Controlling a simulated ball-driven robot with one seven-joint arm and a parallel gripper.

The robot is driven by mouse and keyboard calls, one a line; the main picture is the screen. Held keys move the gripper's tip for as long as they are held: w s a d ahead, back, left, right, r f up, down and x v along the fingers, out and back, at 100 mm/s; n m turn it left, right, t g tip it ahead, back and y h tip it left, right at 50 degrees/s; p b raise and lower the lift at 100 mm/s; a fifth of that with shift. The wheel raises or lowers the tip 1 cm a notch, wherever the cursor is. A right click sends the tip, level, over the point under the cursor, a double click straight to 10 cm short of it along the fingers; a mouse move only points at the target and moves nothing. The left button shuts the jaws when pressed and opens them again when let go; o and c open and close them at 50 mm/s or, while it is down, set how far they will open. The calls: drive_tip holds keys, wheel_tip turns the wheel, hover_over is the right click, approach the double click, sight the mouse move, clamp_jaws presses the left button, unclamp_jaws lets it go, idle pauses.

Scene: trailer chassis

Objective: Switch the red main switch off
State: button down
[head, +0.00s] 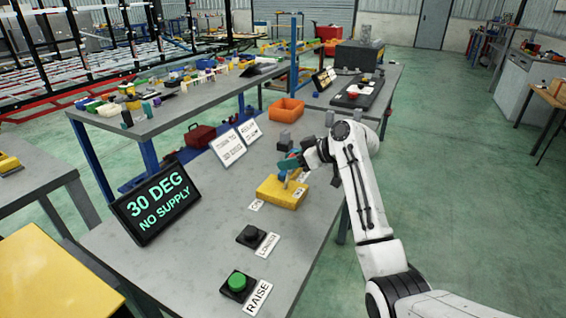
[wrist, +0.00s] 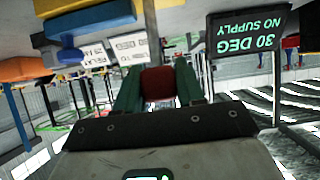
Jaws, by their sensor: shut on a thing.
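My gripper (head: 290,164) is just above the yellow box (head: 280,194) on the grey bench. In the wrist view its green fingers (wrist: 158,88) are closed on a red block (wrist: 158,86), which looks like the handle of the red main switch. In the head view that part is small and mostly hidden by the fingers. A bluish post shows between the box and the fingers. The yellow box also shows in the wrist view (wrist: 85,25), seen upside down. Small labels lie by the box, too small to read surely.
A display (head: 155,202) reads "30 DEG NO SUPPLY". A green RAISE button (head: 237,283) and a black LOWER button (head: 251,236) sit nearer on the bench. White cards (head: 228,147) and an orange bin (head: 286,110) stand beyond.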

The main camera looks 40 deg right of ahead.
drive_tip(key=shift+s+d+f+t+b, duration=0.1)
drive_tip(key=shift+s+d+t+b, duration=0.1)
drive_tip(key=shift+s+t, duration=0.15)
drive_tip(key=shift+s+d+f+t+b, duration=0.1)
drive_tip(key=shift+s+t+b, duration=0.05)
drive_tip(key=shift+s+t, duration=0.15)
drive_tip(key=shift+s+d+f, duration=0.15)
drive_tip(key=shift+s+d, duration=0.05)
drive_tip(key=shift+s, duration=0.3)
drive_tip(key=c, duration=0.8)
unclamp_jaws()
drive_tip(key=shift+o, duration=0.2)
drive_tip(key=shift+s, duration=0.1)
drive_tip(key=b+v, duration=0.1)
drive_tip(key=v, duration=0.9)
drive_tip(key=shift+s+d, duration=0.2)
drive_tip(key=shift+s, duration=0.1)
